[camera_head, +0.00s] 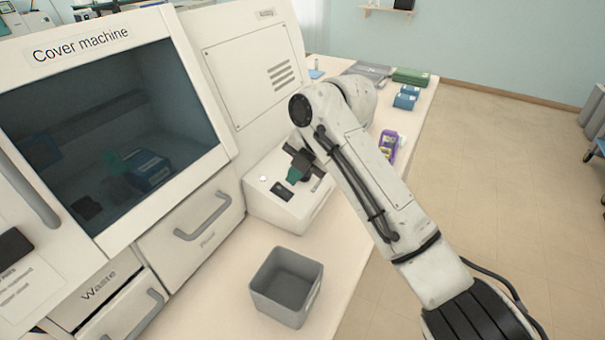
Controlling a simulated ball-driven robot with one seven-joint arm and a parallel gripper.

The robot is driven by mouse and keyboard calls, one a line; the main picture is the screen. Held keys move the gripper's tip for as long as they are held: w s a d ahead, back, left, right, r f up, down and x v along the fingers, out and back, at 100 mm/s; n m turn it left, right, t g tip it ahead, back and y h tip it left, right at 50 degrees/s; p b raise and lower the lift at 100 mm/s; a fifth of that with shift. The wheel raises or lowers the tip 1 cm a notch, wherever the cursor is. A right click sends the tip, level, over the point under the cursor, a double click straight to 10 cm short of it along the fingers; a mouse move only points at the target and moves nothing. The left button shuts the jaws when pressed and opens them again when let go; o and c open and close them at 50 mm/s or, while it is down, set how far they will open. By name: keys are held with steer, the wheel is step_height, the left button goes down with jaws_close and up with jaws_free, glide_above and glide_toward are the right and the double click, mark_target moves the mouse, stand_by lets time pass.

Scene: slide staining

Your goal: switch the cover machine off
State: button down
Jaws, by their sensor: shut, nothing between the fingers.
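The cover machine (222,175) is a large white unit with a dark glass window and its name on a label above it. At its right end, a low white ledge (262,207) carries a small round white button (263,178) and a dark rocker-like switch (283,190). My gripper (296,176), dark with a green part at its tip, points down over this ledge, just right of and above the dark switch. It is shut with nothing held. I cannot tell whether the tip touches the panel. My arm hides part of the ledge's right side.
A grey open bin (287,287) stands on the counter in front of the machine. Drawers with handles, one labelled Waste (98,286), are at the lower left. A purple box (389,142), blue boxes (405,98) and a green box (411,76) lie behind my arm.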

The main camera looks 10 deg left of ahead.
steer(key=b+v, duration=0.1)
steer(key=v, duration=0.8)
steer(key=shift+r+b, duration=0.15)
steer(key=shift+b, duration=0.15)
